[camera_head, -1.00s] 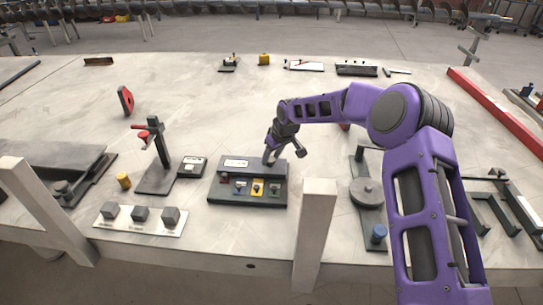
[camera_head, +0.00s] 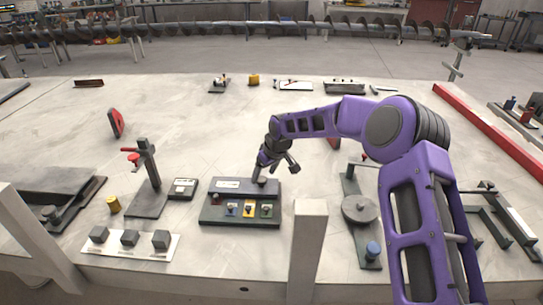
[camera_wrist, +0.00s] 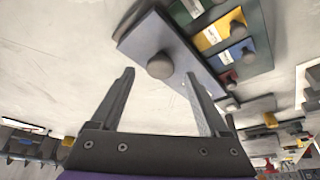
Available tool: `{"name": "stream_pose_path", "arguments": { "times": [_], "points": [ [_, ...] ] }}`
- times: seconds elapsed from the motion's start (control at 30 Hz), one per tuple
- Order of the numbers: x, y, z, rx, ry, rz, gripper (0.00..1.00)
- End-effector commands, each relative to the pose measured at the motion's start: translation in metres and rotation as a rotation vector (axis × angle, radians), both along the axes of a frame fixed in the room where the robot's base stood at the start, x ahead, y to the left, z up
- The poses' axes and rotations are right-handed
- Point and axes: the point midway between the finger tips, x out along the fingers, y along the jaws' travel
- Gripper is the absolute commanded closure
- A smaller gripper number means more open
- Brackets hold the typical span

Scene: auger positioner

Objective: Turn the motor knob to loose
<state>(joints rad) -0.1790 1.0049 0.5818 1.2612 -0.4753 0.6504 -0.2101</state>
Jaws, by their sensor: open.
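A dark control panel (camera_head: 210,216) lies on the table with a red knob (camera_head: 215,197) and small knobs on blue (camera_head: 231,209), yellow (camera_head: 249,209) and green (camera_head: 267,209) plates. A round dark knob sits on its raised back strip, clear in the wrist view (camera_wrist: 160,66). The labels are too small to read, so I cannot tell which knob is the motor knob. My gripper (camera_head: 276,171) is open and empty above the panel's back right part. In the wrist view its fingers lie either side of the round knob in the picture; contact cannot be told.
A stand with a red handle (camera_head: 147,165) and a small dark box (camera_head: 183,189) are left of the panel. A plate with several grey cubes (camera_head: 130,244) lies front left. A pale post (camera_head: 308,250) rises in front right. A round grey disc (camera_head: 360,209) stands right.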

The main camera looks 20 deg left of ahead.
Motion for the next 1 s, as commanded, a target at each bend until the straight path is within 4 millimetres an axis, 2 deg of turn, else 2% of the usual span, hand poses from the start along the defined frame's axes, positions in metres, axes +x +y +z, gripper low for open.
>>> {"name": "stream_pose_path", "arguments": {
  "times": [0.03,0.3,0.53,0.7,1.0],
  "points": [
    [-0.002,-0.004,0.012,0.001,-0.004,0.0,0.21],
    [-0.016,-0.026,0.074,0.0,-0.004,-0.002,0.21],
    [-0.027,-0.041,0.119,-0.001,-0.003,0.0,0.21],
    [-0.031,-0.047,0.137,0.0,-0.002,0.0,0.21],
    [-0.033,-0.049,0.142,-0.001,0.001,0.001,0.21]
  ]
}}
